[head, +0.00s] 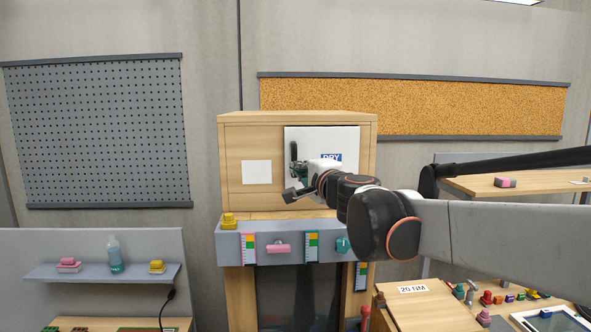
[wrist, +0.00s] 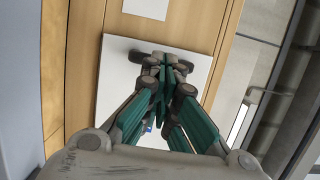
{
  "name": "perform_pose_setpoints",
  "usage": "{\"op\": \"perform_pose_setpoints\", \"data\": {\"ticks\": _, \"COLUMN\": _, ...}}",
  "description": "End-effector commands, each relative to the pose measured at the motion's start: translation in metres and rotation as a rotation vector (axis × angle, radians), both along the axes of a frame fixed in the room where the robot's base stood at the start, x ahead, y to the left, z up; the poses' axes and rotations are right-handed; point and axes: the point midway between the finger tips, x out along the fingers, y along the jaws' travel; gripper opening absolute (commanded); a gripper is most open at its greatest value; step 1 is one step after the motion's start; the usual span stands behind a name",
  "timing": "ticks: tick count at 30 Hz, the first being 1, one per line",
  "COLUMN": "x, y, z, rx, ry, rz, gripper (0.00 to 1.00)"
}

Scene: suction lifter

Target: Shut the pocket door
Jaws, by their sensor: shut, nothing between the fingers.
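The pocket door appears to be the white panel (head: 345,138) on the right part of a wooden cabinet front; a blue "DRY" label (head: 332,157) is partly hidden behind my wrist. A dark upright grip (head: 293,150) shows near the panel's left edge. In the wrist view the white panel (wrist: 115,85) lies behind my fingers. My gripper (head: 300,170) is shut and empty, its tips in front of the panel at the dark grip. It also shows in the wrist view (wrist: 162,68). The fingers hide part of the grip, and I cannot tell whether they touch it.
A smaller white square (head: 257,172) is on the cabinet front (head: 235,140) left of the panel. A workbench with small parts (head: 490,298) stands at right.

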Motion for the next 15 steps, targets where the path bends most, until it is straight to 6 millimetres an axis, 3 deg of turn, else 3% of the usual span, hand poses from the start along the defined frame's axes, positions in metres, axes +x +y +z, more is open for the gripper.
{"op": "perform_pose_setpoints", "data": {"ticks": 15, "x": -0.082, "y": 0.011, "z": -0.001, "rx": 0.000, "ry": 0.000, "rz": 0.000, "gripper": 0.00}}
